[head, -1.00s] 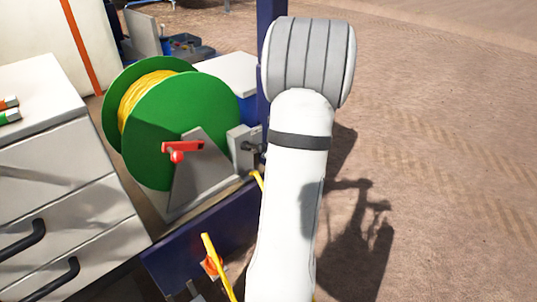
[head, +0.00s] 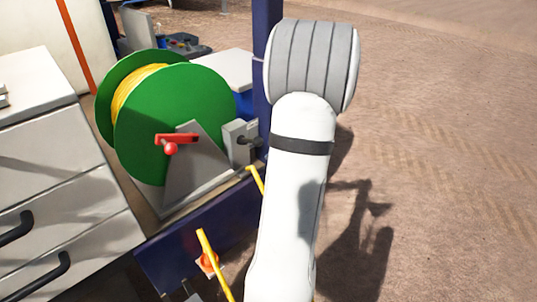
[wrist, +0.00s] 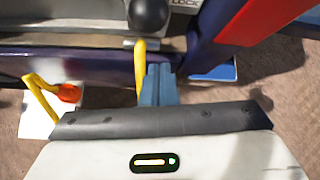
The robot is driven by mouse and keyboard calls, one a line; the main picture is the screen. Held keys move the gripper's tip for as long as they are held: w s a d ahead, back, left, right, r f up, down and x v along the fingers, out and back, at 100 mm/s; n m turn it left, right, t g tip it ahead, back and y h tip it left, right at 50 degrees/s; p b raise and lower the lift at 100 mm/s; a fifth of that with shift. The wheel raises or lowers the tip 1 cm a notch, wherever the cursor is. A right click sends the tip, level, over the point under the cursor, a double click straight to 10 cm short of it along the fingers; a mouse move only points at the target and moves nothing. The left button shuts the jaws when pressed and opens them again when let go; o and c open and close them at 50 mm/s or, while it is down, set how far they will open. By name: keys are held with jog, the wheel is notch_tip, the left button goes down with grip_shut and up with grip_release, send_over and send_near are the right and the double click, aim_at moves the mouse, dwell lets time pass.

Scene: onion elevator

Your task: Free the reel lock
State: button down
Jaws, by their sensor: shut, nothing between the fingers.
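The green reel (head: 150,135) with yellow cable (head: 135,88) stands left of my arm in the head view. A grey box (head: 239,143) with a dark knob (head: 250,141) sits at its right. In the wrist view a black round knob (wrist: 148,14) shows at the top, and a grey plate marked "LOCK" (wrist: 268,4) shows to its right. My gripper (wrist: 159,72) is shut and empty, below the black knob and apart from it in the picture. In the head view my gripper is hidden behind my arm.
A red crank (head: 176,139) is on the reel's front. Yellow bars (head: 214,264) rise by the blue frame (head: 215,233); one (wrist: 140,66) stands beside my fingers. A red bar (wrist: 262,18) crosses the wrist view's upper right. White drawers (head: 62,185) stand left; open ground lies right.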

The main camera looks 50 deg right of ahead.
jog(key=w+d+r+p+v, duration=0.1)
jog(key=v, duration=0.8)
jog(key=shift+s+a+r, duration=0.2)
jog(key=shift+a+r, duration=0.2)
jog(key=shift+a, duration=0.1)
jog(key=w+a+r+n+g+y, duration=0.1)
jog(key=w+a+n+g+y, duration=0.1)
jog(key=a+n, duration=0.75)
jog(key=w+a+r+n+g+y, duration=0.15)
jog(key=a+n, duration=0.45)
jog(key=a, duration=0.7)
jog(key=s+a+r+n+g+h, duration=0.1)
jog(key=s+a+n, duration=0.3)
jog(key=a+n, duration=0.3)
jog(key=s+a+n+g+h, duration=0.1)
jog(key=s+a+n, duration=0.4)
jog(key=n, duration=0.7)
jog(key=shift+s+a+r+g, duration=0.15)
jog(key=shift+a+r+g, duration=0.2)
jog(key=shift+a, duration=0.8)
